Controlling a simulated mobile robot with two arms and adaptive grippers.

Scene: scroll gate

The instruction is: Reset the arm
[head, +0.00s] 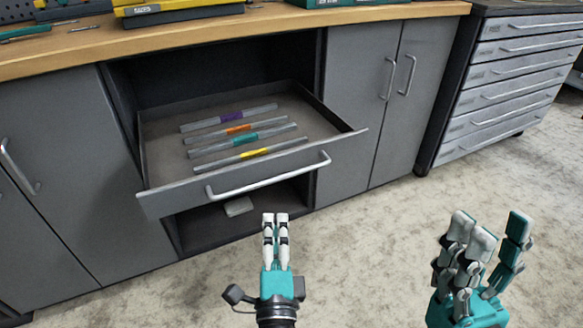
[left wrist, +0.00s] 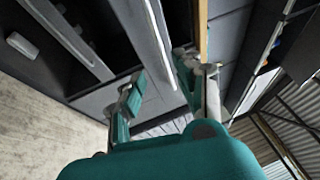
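My left gripper (head: 275,218) is in front of the open drawer, below its handle in the head view, with nothing in it. In the left wrist view its fingers (left wrist: 160,72) are spread apart. My right gripper (head: 495,232) is at the lower right over the floor, its fingers spread and empty. The pulled-out drawer (head: 160,196) has a bar handle (head: 270,178).
A small light block (head: 238,207) lies in the open compartment under the drawer. Closed cabinet doors (head: 360,105) flank the drawer. A wooden worktop (head: 270,24) with cases runs above. A metal drawer chest (head: 510,85) stands at the right. The floor (head: 370,240) is clear.

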